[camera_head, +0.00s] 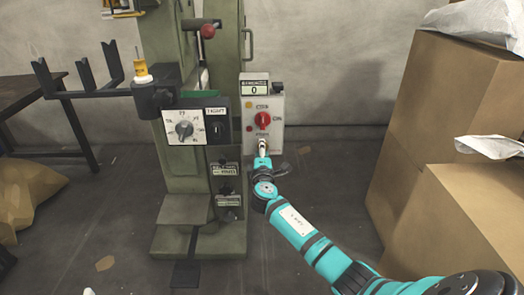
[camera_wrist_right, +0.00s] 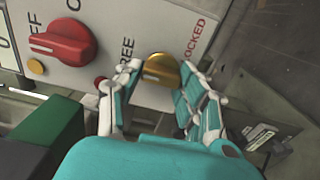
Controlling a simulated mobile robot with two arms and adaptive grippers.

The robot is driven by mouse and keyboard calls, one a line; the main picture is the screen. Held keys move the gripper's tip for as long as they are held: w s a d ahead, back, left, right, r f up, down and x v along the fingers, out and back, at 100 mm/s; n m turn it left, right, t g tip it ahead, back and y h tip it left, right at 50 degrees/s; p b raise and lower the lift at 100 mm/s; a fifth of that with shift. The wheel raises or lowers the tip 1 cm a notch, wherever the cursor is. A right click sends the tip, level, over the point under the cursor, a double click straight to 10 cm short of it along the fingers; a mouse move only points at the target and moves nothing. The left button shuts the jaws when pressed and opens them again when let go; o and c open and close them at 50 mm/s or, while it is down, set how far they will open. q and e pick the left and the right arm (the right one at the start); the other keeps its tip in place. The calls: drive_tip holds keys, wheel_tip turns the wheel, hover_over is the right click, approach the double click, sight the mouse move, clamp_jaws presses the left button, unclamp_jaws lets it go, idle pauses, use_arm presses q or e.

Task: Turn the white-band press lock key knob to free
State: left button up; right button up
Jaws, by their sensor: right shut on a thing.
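The green press (camera_head: 170,130) stands ahead, with a control panel (camera_head: 275,103) on its right side. The brass lock key knob (camera_wrist_right: 161,70) sits on this panel in the right wrist view, between the FREE label on its left and the LOCKED label on its right. My right gripper (camera_head: 263,143) is at the lower part of the panel, and its fingers (camera_wrist_right: 158,92) are on either side of the knob, closed on it. I cannot tell exactly which label the knob points at. In the head view my gripper hides the knob.
A red OFF/ON selector knob (camera_wrist_right: 64,42) is beside the lock knob, and a small red button (camera_wrist_right: 101,82) is close to the left finger. A dial plate (camera_head: 185,127) is on the press front. Stacked cardboard boxes (camera_head: 440,115) stand right; a dark table (camera_head: 25,98) stands left.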

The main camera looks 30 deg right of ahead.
drive_tip(key=o, duration=1.2)
drive_tip(key=shift+a, duration=0.1)
drive_tip(key=shift+c, duration=0.2)
drive_tip(key=v, duration=1.2)
